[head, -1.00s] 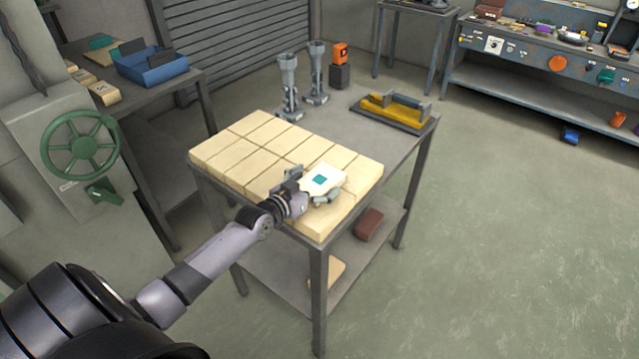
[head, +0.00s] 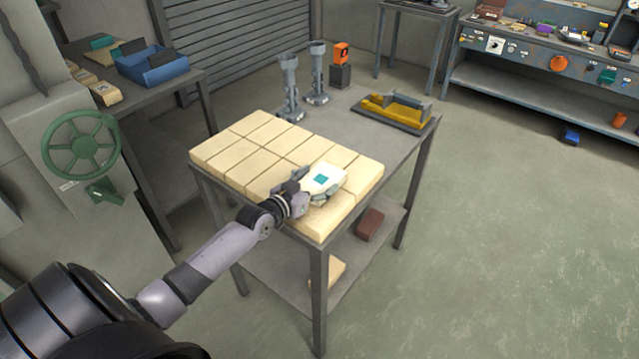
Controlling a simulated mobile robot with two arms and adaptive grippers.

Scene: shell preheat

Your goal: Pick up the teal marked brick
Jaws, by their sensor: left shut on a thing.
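The teal marked brick (head: 322,180) is a pale block with a teal square on its top face. It is at the near right part of a layer of cream bricks (head: 262,150) on the metal table. My left gripper (head: 316,188) is shut on the teal marked brick, with fingers at its near and far sides. The brick looks slightly tilted. Whether its underside touches the bricks below is hidden. My right gripper is not in view.
Two grey metal stands (head: 290,88), an orange-topped device (head: 341,66) and a yellow tool on a dark tray (head: 394,110) stand at the table's back. A red-brown brick (head: 369,224) lies on the lower shelf.

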